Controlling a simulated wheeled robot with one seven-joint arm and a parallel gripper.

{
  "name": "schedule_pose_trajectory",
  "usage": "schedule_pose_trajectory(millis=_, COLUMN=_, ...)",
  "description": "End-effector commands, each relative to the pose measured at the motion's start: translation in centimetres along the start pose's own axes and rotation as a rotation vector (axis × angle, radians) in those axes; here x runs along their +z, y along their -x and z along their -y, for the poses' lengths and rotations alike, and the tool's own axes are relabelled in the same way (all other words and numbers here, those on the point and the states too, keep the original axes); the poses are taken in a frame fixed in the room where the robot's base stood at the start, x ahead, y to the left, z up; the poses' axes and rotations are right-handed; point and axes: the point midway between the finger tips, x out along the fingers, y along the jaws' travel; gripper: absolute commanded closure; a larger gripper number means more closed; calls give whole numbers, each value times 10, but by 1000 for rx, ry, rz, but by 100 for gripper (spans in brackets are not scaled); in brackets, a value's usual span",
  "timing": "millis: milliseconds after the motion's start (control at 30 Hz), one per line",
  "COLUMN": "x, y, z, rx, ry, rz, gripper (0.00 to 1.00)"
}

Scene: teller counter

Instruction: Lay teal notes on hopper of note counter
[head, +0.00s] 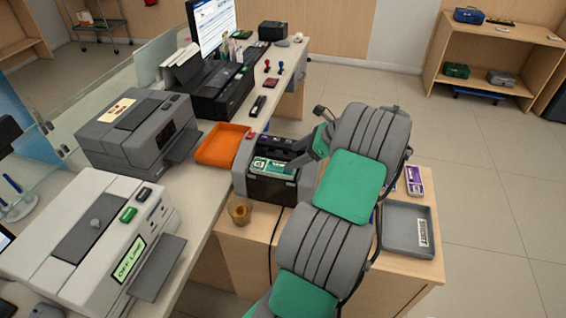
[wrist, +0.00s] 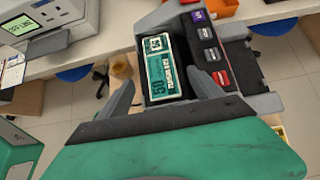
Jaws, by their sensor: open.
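A bundle of teal notes (wrist: 163,72) marked 50 lies lengthwise in an open compartment of a dark grey unit (wrist: 228,72) with coloured labels. In the head view the teal notes (head: 272,167) show in the front part of that unit (head: 270,190). My gripper (wrist: 160,78) is open and empty, its fingers apart on either side of the notes' near end in the wrist view. I cannot tell its height above them. In the head view my arm hides part of the unit's right side. I cannot tell for sure which machine is the note counter.
A white machine (head: 60,235) reading OFF LINE and a grey machine (head: 115,135) stand on the counter at left. An orange tray (head: 222,143) lies beside the unit. A brown cup (head: 240,209) stands in front. A grey tray (head: 408,230) sits right of my arm.

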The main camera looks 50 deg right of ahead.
Motion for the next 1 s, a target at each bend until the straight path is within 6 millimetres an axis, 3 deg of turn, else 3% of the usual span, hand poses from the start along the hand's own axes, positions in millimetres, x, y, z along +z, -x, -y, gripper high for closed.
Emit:
schedule_pose_trajectory(millis=133, x=0, y=29, z=0, rx=-1, ry=-2, rz=1, gripper=24)
schedule_pose_trajectory(millis=333, x=3, y=38, z=-1, rx=3, ry=12, rz=-4, gripper=24)
schedule_pose_trajectory(millis=367, x=9, y=35, z=-2, rx=7, ry=34, rz=-10, gripper=24)
schedule_pose_trajectory(millis=467, x=53, y=13, z=-16, rx=34, ry=225, rz=-64, gripper=24)
schedule_pose_trajectory(millis=567, x=123, y=-24, z=-61, rx=97, ry=605, rz=-154, gripper=24)
schedule_pose_trajectory(millis=600, x=150, y=-38, z=-88, rx=131, ry=787, rz=-192, gripper=24)
schedule_pose_trajectory(millis=667, x=181, y=-55, z=-135, rx=187, ry=1067, rz=-241, gripper=24)
schedule_pose_trajectory(millis=700, x=196, y=-62, z=-168, rx=227, ry=1255, rz=-267, gripper=24)
schedule_pose_trajectory(millis=800, x=212, y=-67, z=-251, rx=338, ry=1722, rz=-316, gripper=24)
schedule_pose_trajectory(millis=900, x=202, y=-61, z=-320, rx=452, ry=2148, rz=-338, gripper=24)
schedule_pose_trajectory(millis=1000, x=182, y=-51, z=-359, rx=543, ry=2457, rz=-344, gripper=24)
